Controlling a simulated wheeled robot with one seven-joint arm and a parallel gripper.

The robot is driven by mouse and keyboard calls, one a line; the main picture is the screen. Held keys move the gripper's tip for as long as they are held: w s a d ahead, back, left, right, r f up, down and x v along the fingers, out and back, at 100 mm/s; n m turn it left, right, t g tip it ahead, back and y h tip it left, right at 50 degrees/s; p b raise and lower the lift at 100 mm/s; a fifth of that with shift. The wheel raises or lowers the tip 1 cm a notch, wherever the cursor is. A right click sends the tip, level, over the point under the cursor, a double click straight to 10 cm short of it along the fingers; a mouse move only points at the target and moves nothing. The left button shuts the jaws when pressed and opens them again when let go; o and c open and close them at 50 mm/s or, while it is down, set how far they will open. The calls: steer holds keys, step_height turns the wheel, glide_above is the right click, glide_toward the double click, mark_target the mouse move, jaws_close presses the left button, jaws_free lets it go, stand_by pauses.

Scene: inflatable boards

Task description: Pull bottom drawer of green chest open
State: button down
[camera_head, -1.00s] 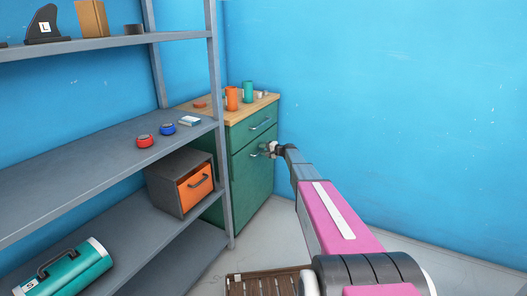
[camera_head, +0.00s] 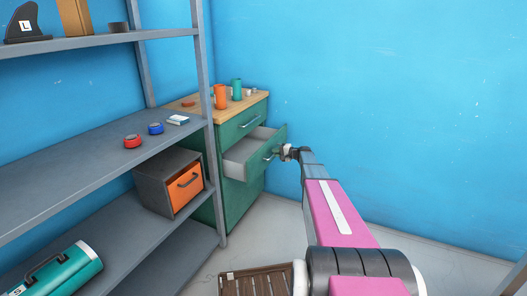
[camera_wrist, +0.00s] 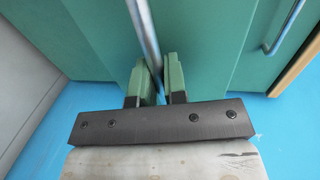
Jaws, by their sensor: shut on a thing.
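The green chest (camera_head: 240,203) stands in the corner behind the shelf rack. Its top drawer (camera_head: 240,126) is shut. The drawer below it (camera_head: 262,157) is pulled well out, showing a pale, empty-looking inside. A plain green surface shows under that drawer; I cannot make out another handle there. My gripper (camera_head: 288,153) is at the front of the open drawer, shut on its metal handle (camera_head: 268,156). In the wrist view, the grey handle bar (camera_wrist: 146,35) runs down between the green fingers of my gripper (camera_wrist: 158,72).
The grey shelf rack (camera_head: 208,120) stands close on the left, holding an orange-fronted box (camera_head: 184,192) and small items. An orange cup (camera_head: 220,97) and a green cup (camera_head: 237,90) stand on the chest top. A slatted brown thing (camera_head: 255,283) lies below. Floor right of the chest is clear.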

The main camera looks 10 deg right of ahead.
steer(key=f+v, duration=0.1)
steer(key=v, duration=0.8)
steer(key=shift+s+d+f, duration=0.25)
steer(key=shift+d+f, duration=0.05)
steer(key=shift+f, duration=0.05)
steer(key=c, duration=1.2)
jaws_free()
steer(key=shift+d, duration=0.1)
steer(key=v, duration=1)
steer(key=shift+s+d, duration=0.25)
